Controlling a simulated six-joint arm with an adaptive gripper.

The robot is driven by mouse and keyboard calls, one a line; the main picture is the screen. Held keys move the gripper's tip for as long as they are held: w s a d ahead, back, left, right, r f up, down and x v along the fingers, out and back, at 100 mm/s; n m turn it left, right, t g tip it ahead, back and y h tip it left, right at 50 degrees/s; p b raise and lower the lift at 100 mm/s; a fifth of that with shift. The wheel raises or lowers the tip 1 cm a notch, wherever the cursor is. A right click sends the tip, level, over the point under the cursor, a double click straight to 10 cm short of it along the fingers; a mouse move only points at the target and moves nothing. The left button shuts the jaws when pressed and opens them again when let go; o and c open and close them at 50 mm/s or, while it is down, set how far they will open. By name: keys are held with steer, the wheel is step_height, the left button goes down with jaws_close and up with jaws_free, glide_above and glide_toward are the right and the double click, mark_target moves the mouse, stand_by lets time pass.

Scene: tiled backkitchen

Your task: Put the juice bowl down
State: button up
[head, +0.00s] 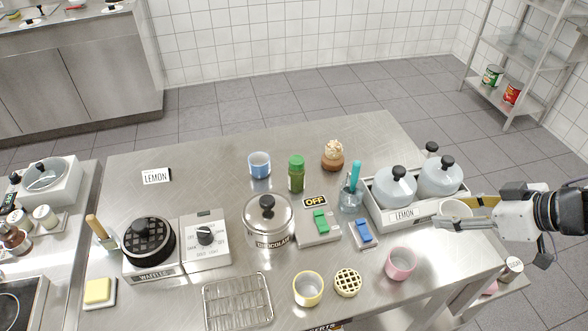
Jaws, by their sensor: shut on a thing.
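A small cream-white bowl (453,207), which I take to be the juice bowl, is between the fingers of my gripper (452,212) at the right side of the steel table. My gripper reaches in from the right edge and is shut on the bowl. The bowl is just in front of the lemon tray; I cannot tell how high it is above the table. Its contents are not clear, and the fingers hide part of its side.
A pink cup (400,263) stands nearer the front, and a blue switch box (363,233) is to the left. Bare table (450,258) shows right of the pink cup.

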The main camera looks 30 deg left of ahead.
steer(key=shift+r, duration=0.15)
step_height(320, 180, up, 11)
steer(key=w+a+n+g, duration=0.1)
steer(key=w+a, duration=0.2)
steer(key=a, duration=1.2)
steer(key=w+a+n+g, duration=0.1)
steer(key=w+a+n, duration=0.15)
steer(key=a, duration=1.25)
steer(key=s+a, duration=0.5)
steer(key=a, duration=0.5)
steer(key=s+a+g, duration=0.1)
steer(key=s+a, duration=0.4)
steer(key=a, duration=0.6)
steer(key=s+a, duration=0.6)
steer(key=a, duration=0.4)
step_height(320, 180, down, 11)
steer(key=shift+w+d+n+y, duration=0.15)
steer(key=shift+w+n+y, duration=0.15)
steer(key=shift+n, duration=0.15)
steer(key=shift+f, duration=2.45)
